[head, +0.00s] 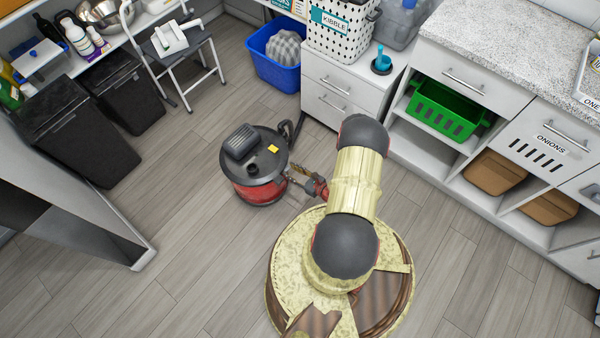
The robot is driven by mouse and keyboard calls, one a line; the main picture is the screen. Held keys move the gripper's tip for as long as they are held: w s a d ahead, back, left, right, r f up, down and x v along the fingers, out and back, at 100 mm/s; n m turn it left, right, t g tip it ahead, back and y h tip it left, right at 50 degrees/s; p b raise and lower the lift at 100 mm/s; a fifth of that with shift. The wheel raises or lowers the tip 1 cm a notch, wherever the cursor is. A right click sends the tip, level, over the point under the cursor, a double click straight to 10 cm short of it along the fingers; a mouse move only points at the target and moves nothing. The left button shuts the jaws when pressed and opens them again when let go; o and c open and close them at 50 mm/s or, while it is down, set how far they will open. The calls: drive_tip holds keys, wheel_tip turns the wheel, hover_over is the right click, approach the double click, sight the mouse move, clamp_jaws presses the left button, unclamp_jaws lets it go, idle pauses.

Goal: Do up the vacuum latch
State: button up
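The vacuum (262,190) is a red drum with a black lid (268,160), standing upright on the floor left of my arm. Its lid carries a dark ribbed motor housing, a round opening and a small yellow square. My gripper (294,177) is at the right side of the drum, just below the lid rim. It points left at the vacuum. I cannot tell whether it touches the drum or whether its fingers are open or shut. The latch cannot be made out; it may be hidden by the gripper.
A dark bent tube (291,131) rises behind the vacuum. A blue bin (271,72) and white drawers (340,98) stand behind it. Dark bins (78,135) and a step stool (188,60) are at left. White cabinets (470,190) line the right. The floor left of the vacuum is clear.

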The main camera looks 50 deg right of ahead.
drive_tip(key=v, duration=1.1)
drive_tip(key=shift+s, duration=0.2)
drive_tip(key=shift+a, duration=0.1)
